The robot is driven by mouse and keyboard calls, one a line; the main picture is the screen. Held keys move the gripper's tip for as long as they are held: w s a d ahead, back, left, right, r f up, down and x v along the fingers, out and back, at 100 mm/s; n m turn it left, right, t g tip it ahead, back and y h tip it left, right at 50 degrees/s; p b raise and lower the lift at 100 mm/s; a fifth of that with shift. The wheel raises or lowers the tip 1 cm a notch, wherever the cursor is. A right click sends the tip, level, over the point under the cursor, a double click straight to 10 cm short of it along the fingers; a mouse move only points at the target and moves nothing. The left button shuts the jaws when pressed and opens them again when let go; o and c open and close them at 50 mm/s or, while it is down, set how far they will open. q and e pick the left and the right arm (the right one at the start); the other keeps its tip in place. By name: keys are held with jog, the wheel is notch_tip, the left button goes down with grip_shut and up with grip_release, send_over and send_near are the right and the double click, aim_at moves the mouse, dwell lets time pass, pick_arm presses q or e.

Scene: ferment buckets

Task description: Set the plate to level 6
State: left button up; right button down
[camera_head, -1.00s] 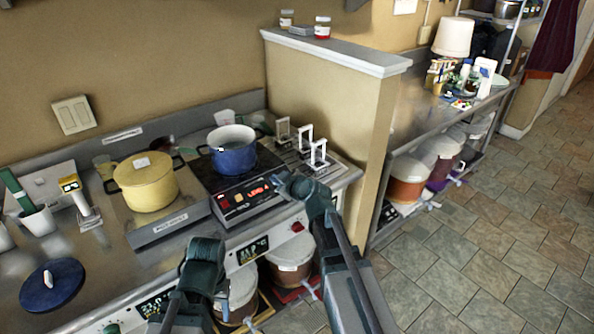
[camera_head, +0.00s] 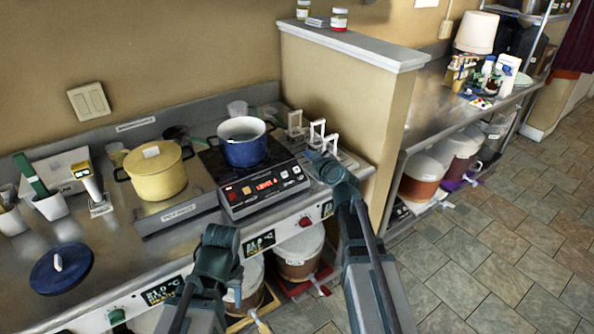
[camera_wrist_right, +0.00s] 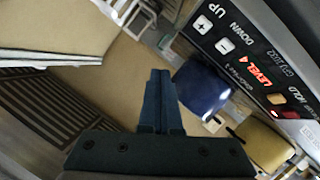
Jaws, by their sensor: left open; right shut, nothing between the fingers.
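The black hot plate (camera_head: 222,170) carries a blue pot (camera_head: 243,152). Its sloped front panel (camera_head: 265,190) has a lit red display (camera_head: 266,183) and several buttons. In the right wrist view the display (camera_wrist_right: 256,72) seems to read LEVEL 4. The UP button (camera_wrist_right: 203,25) has a plus and the DOWN button (camera_wrist_right: 225,46) a minus. My right gripper (camera_wrist_right: 160,75) is shut and empty; in the head view it (camera_head: 316,160) is just right of the panel's end, apart from the buttons. My left gripper (camera_head: 222,238) is open, in front of the counter; its fingertips are hard to make out.
A yellow pot (camera_head: 157,175) stands left of the hot plate. White upright frames (camera_head: 317,133) stand to its right, before a partition wall (camera_head: 345,95). A blue lid (camera_head: 62,268) lies on the counter. Lidded buckets (camera_head: 300,252) sit below.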

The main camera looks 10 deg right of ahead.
aim_at(296, 170)
jog(key=shift+w+a+f+b, duration=0.25)
jog(key=shift+w+f+b, duration=0.4)
jog(key=shift+f+b, duration=0.6)
jog(key=shift+w+a+f+b, duration=0.25)
jog(key=shift+w+f+b, duration=0.4)
jog(key=shift+f+b, duration=0.55)
jog(key=shift+w+a+f+b, duration=0.25)
jog(key=shift+w+f+b, duration=0.4)
jog(key=shift+f+b, duration=0.6)
jog(key=shift+f, duration=0.2)
jog(key=shift+w+f, duration=0.2)
jog(key=shift+w+a+f+b, duration=0.15)
jog(key=shift+f+b, duration=0.15)
jog(key=shift+b, duration=0.2)
jog(key=shift+s+d+r+p, duration=0.2)
jog(key=shift+s+r+p, duration=0.15)
jog(key=shift+r+p, duration=0.3)
jog(key=shift+f, duration=0.15)
jog(key=shift+w+a+f+b, duration=0.1)
jog(key=shift+w+f+b, duration=0.1)
jog(key=shift+b, duration=0.2)
